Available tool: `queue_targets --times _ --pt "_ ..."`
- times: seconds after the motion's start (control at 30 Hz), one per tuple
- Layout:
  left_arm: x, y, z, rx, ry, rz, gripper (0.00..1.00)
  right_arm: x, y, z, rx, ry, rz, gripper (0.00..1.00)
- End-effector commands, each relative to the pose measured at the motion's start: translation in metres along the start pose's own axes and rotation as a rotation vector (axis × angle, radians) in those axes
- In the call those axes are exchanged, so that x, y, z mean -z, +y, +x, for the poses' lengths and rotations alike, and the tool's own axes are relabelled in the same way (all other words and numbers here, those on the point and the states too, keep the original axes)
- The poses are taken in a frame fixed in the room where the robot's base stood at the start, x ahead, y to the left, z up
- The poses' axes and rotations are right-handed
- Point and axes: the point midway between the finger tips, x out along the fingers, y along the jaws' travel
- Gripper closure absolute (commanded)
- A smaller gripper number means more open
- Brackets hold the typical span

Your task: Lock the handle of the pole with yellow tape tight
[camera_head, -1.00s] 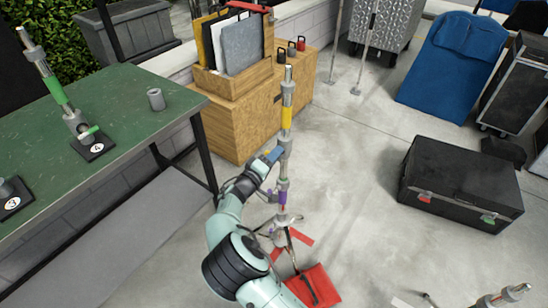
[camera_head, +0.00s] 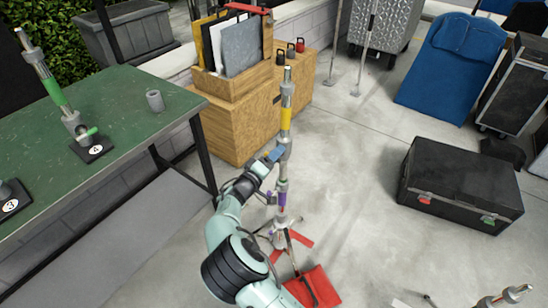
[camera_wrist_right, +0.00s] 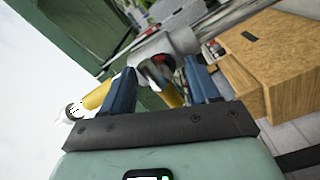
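The pole with yellow tape (camera_head: 286,118) stands upright on the floor in the middle of the head view. It has grey joints and a purple band (camera_head: 282,198) lower down. My right gripper (camera_head: 276,155) is beside the pole, just below the yellow tape. In the right wrist view its two blue fingers (camera_wrist_right: 161,88) are spread apart. A grey clamp (camera_wrist_right: 165,45) lies across and beyond them, and a yellow handle (camera_wrist_right: 172,97) shows between them, near the right finger. I cannot tell whether a finger touches it. The yellow-taped section (camera_wrist_right: 97,97) shows at left. My left gripper is not in view.
A green table (camera_head: 110,140) with a green-taped pole (camera_head: 55,90) is at left. A wooden cabinet (camera_head: 235,130) stands behind the pole. A red bag (camera_head: 314,288) lies at the pole's foot. A black case (camera_head: 460,185) is at right, with clear floor between.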

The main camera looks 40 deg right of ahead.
Motion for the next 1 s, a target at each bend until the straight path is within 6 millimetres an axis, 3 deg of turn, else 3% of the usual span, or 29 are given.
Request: queue_targets --times 0.23,0.7,1.0 --pt "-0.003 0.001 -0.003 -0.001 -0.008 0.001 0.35 0.001 -0.001 -0.011 0.002 0.002 -0.003 0.4" --pt "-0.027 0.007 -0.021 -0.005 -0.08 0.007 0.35 0.001 0.001 -0.107 0.001 0.002 -0.001 0.4" --pt "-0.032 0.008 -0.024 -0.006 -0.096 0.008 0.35 0.0 0.0 -0.134 0.0 0.001 -0.001 0.4"
